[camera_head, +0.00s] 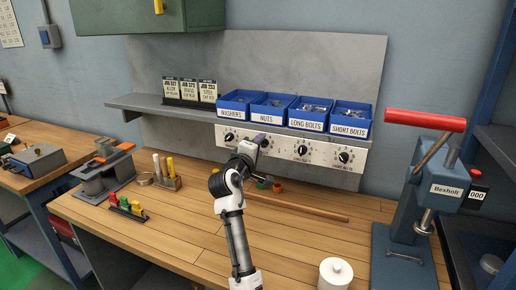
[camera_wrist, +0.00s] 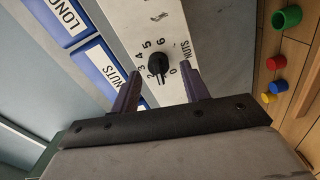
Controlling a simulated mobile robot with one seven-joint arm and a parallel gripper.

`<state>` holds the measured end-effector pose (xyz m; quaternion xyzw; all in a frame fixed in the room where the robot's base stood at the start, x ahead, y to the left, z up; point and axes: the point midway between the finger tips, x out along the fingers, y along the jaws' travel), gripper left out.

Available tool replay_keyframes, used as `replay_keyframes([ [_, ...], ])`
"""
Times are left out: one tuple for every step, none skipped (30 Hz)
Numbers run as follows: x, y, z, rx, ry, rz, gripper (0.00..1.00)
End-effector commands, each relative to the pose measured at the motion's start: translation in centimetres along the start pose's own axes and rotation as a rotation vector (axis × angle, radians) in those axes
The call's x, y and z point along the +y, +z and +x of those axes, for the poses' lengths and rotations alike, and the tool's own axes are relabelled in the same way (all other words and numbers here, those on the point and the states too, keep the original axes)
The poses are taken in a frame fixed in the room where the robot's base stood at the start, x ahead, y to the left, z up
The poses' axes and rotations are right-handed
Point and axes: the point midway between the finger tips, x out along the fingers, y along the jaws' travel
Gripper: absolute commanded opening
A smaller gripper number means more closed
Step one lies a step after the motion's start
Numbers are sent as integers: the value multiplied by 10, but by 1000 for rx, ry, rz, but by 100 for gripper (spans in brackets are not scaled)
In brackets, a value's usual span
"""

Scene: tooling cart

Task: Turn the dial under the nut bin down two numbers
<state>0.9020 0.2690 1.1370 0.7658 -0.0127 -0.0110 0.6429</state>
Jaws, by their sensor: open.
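The nut bin (camera_head: 272,101) is a blue bin labelled NUTS on the shelf, between the washers and long bolts bins. Its dial is on the pale panel (camera_head: 322,153) below, hidden behind my gripper (camera_head: 260,142) in the head view. The wrist view shows the black dial knob (camera_wrist: 159,67) with numbers around it and NUTS printed beside it. The knob's narrow end seems to point between 0 and 2; the exact reading is unclear. My gripper (camera_wrist: 161,76) is open, its two fingers on either side of the knob, with visible gaps. Contact cannot be told.
Neighbouring dials sit under washers (camera_head: 229,137), long bolts (camera_head: 301,150) and short bolts (camera_head: 344,157). Small coloured cups (camera_head: 277,187) and a wooden rod (camera_head: 305,208) lie on the bench below. A press with a red handle (camera_head: 424,120) stands at the right.

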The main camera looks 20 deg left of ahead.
Motion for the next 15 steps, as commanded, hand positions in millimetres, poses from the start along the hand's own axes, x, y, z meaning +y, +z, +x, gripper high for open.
replay_keyframes([
  [0,0,0,0,0,0,45],
  [0,0,0,0,0,0,45],
  [0,0,-1,0,1,0,45],
  [0,0,-2,0,1,1,45],
  [0,0,-3,0,1,1,45],
  [-1,0,-6,0,1,1,45],
  [-2,0,-9,0,1,0,45],
  [-2,0,-13,1,2,0,45],
  [-3,0,-19,1,2,0,45],
  [-3,0,-25,2,1,1,45],
  [-4,0,-30,2,2,1,45],
  [-4,0,-40,2,2,2,45],
  [-4,0,-47,3,3,2,45],
  [-4,0,-54,3,2,2,45],
  [-5,0,-64,3,2,2,45],
])
